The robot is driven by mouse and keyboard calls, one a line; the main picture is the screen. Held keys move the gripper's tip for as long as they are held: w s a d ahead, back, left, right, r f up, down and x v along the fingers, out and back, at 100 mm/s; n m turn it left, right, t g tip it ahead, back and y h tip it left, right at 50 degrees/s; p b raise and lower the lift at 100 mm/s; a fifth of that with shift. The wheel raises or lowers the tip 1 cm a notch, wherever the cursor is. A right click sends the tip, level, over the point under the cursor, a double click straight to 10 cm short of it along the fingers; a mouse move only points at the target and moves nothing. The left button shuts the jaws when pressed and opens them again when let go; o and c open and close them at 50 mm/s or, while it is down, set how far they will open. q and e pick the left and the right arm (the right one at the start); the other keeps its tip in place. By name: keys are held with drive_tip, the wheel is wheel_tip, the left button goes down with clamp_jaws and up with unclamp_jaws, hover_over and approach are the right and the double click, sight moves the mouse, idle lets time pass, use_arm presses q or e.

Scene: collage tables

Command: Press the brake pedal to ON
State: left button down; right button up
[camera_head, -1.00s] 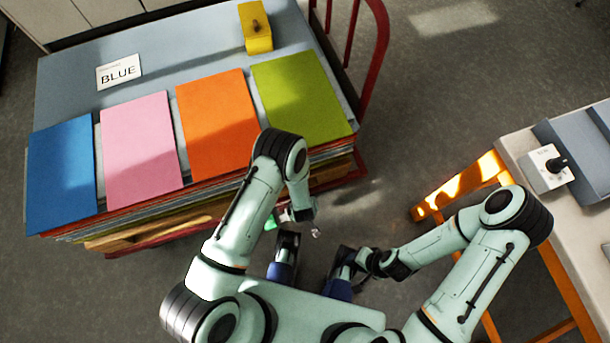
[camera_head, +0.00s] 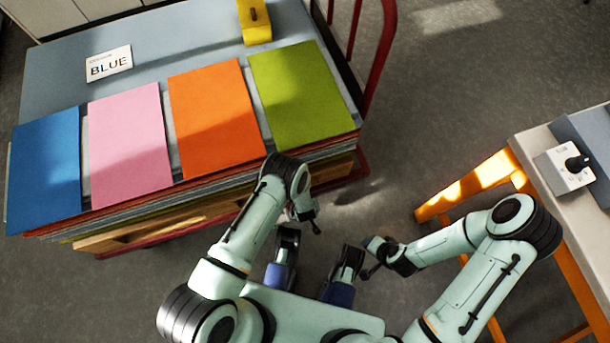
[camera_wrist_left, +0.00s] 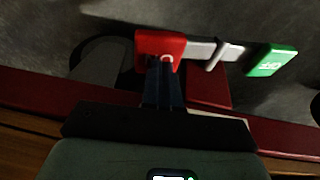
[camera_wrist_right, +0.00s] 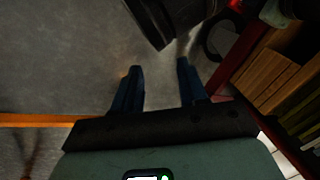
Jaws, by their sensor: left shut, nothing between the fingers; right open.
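The brake pedal shows in the left wrist view as a grey metal bar (camera_wrist_left: 200,49) with a red pad (camera_wrist_left: 149,44) at its left end and a green pad (camera_wrist_left: 272,60) marked OFF, upside down, at its right end. The red pad's marking is mostly hidden by my fingers. My left gripper (camera_wrist_left: 166,62) is shut and empty, its tips over the red pad. I cannot tell whether they press on it. In the head view the pedal is hidden beside the cart near my left gripper (camera_head: 312,222). My right gripper (camera_wrist_right: 160,78) is open and empty above the floor.
The cart with a red handle rail (camera_head: 381,60) carries blue, pink, orange and green sheets (camera_head: 300,95), a BLUE card (camera_head: 109,64) and a yellow block (camera_head: 254,25). A table (camera_head: 535,145) with a dial box (camera_head: 566,168) stands right. Floor between is clear.

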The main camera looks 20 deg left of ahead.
idle(0.4)
use_arm(q)
drive_tip(key=shift+w+d+f+b, duration=0.2)
drive_tip(key=shift+d+f+b, duration=0.2)
drive_tip(key=shift+f+b, duration=0.2)
drive_tip(key=f+b, duration=0.1)
drive_tip(key=d+f+b, duration=0.1)
drive_tip(key=w+f+b, duration=0.1)
drive_tip(key=shift+w+d+f, duration=0.1)
drive_tip(key=shift+d, duration=0.2)
drive_tip(key=shift+f+b, duration=0.2)
drive_tip(key=shift+b, duration=0.2)
use_arm(e)
drive_tip(key=s+d+f+g, duration=0.1)
drive_tip(key=s+d+f, duration=0.2)
drive_tip(key=f, duration=0.4)
drive_tip(key=shift+d+f+m+g+h, duration=0.3)
drive_tip(key=shift+d+g, duration=0.1)
drive_tip(key=shift+d, duration=0.2)
